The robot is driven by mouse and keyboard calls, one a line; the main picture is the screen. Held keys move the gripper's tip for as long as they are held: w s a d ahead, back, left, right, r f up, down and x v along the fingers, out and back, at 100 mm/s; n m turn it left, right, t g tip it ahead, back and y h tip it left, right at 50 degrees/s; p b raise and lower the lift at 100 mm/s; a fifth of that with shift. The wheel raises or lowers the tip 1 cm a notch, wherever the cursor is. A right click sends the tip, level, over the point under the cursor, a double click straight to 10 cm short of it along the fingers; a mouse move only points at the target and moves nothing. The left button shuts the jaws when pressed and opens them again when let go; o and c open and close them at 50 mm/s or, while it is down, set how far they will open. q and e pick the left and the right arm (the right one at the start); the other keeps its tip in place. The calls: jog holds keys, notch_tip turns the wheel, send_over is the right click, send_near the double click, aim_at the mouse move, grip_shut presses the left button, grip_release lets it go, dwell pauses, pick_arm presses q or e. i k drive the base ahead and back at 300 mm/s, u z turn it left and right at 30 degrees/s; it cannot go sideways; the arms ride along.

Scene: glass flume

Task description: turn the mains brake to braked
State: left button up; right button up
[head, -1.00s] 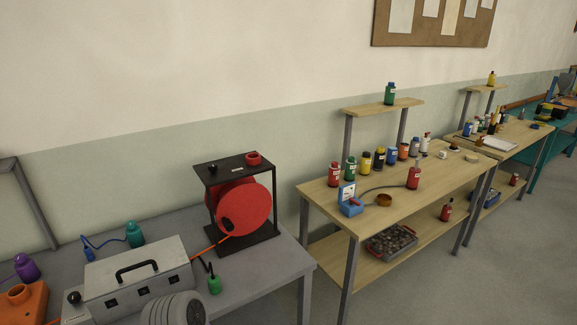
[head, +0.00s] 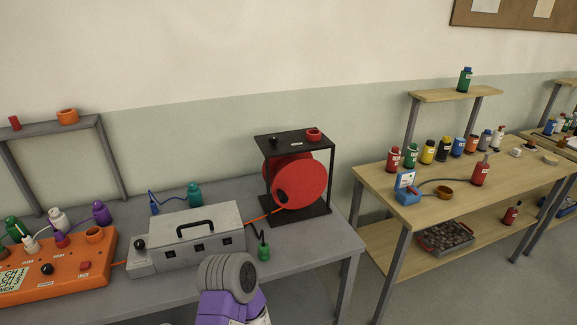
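A red cable reel (head: 301,183) stands in a black frame on the grey bench. A small black knob (head: 274,141) sits on the left of the frame's top plate (head: 292,151), and a red ring (head: 314,134) sits on its right. A white label lies between them, too small to read. I cannot tell for certain which part is the mains brake, or its setting. An orange cable runs from the reel to a grey box with a black handle (head: 195,226). Neither gripper shows in the head view; only a purple and grey link of mine is at the bottom.
An orange control box (head: 62,265) with plugs and knobs is at the left of the grey bench (head: 345,246). A green plug (head: 264,252) lies before the reel. A wooden bench (head: 376,186) with bottles stands right, across a gap.

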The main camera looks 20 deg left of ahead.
aim_at(273, 139)
jog(key=z, duration=0.2)
jog(key=i, duration=0.85)
jog(key=u, duration=1.75)
